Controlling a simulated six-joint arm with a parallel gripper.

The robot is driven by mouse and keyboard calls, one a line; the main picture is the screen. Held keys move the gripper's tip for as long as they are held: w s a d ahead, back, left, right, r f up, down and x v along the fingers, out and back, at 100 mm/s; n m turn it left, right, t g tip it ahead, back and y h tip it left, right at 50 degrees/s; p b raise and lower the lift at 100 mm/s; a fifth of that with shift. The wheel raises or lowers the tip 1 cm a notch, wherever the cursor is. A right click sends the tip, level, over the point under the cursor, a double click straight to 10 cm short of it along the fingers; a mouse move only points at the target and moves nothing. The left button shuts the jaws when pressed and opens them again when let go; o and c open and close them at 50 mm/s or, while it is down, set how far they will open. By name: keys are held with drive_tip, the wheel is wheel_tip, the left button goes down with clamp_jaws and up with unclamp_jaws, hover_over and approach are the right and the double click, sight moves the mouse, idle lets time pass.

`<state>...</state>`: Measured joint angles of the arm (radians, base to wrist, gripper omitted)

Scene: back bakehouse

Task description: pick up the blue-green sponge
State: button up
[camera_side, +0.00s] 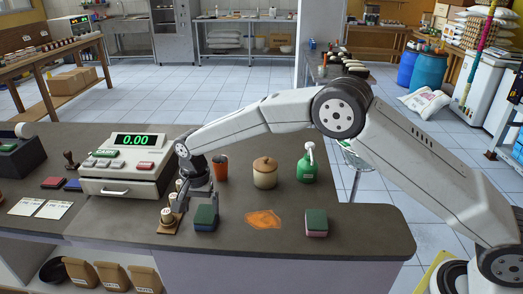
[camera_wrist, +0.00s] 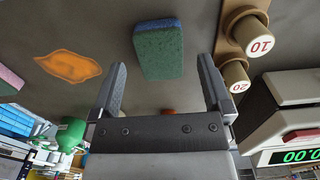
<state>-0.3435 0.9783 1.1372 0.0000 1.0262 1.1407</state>
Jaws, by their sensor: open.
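The blue-green sponge (camera_side: 205,218) lies on the grey counter, green side up, with its blue layer showing at the side. In the wrist view the sponge (camera_wrist: 158,52) sits beyond my fingertips, between their lines, with a gap before it. My gripper (camera_side: 194,203) points down just beside and behind the sponge in the side view. In the wrist view my gripper (camera_wrist: 162,64) has its two fingers wide apart with nothing between them.

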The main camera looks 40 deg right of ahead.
sight(203, 221)
drive_tip(key=shift+f, duration=0.15)
drive_tip(key=shift+s+f, duration=0.2)
drive_tip(key=shift+f, duration=2.25)
drive_tip(key=c, duration=1)
drive_tip(key=shift+r, duration=0.2)
